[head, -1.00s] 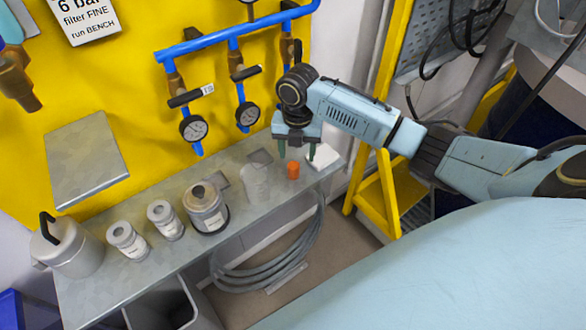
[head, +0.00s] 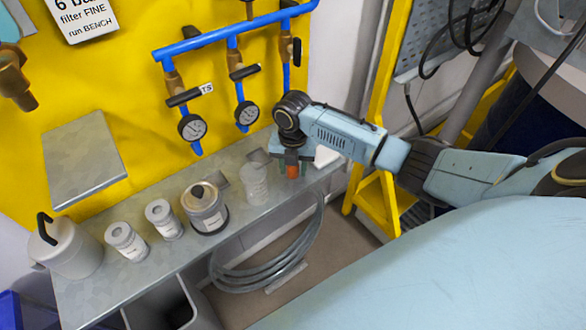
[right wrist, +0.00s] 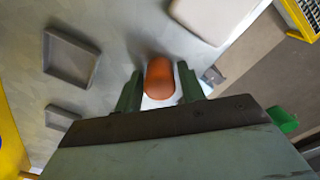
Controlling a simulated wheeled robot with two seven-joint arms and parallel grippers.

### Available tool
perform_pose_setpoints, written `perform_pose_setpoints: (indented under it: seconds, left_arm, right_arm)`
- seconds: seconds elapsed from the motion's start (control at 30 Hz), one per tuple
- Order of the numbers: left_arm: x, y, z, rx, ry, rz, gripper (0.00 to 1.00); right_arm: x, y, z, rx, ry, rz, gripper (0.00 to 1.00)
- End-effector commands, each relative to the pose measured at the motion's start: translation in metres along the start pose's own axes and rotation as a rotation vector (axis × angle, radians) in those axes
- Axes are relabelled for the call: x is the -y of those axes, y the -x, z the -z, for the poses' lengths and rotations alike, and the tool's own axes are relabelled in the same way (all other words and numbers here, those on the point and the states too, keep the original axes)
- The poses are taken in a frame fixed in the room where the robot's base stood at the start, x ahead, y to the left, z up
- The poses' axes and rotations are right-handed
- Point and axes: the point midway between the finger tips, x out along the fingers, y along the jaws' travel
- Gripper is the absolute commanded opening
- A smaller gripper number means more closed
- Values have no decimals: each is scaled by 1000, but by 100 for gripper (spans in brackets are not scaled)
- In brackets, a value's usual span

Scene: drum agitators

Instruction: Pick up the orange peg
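The orange peg (head: 293,171) stands on the grey metal shelf (head: 150,236) near its right end. My right gripper (head: 291,163) is lowered over the peg and partly hides it in the head view. In the right wrist view, the peg (right wrist: 160,78) is between the two green fingers of my right gripper (right wrist: 159,90). Small gaps show between the fingers and the peg, so the gripper is open around it. My left gripper is not in view.
A translucent cylinder (head: 254,184) stands just left of the gripper. A dark-banded can (head: 206,209), two small jars (head: 126,242) and a lidded pot (head: 68,247) are farther left. Blue pipes with gauges (head: 246,114) hang behind. A white block (right wrist: 213,18) lies near the peg.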

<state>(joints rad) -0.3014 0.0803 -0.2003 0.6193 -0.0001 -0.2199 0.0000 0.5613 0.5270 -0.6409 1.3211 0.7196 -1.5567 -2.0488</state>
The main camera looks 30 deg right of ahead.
Motion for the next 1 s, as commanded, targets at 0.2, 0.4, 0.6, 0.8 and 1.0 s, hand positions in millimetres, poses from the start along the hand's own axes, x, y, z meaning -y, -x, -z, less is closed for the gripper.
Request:
perform_pose_setpoints:
  seconds: [0.2,0.4,0.6,0.8,1.0]
  left_arm:
    - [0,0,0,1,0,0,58]
    - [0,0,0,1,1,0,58]
    - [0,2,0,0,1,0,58]
    - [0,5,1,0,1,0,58]
    - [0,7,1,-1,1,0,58]
  right_arm:
    - [0,0,0,0,0,0,10]
    - [0,1,0,1,-1,0,8]
    - [0,19,-1,3,0,-3,7]
    - [-1,60,-1,4,1,-3,7]
    - [-1,91,-1,2,0,-2,7]
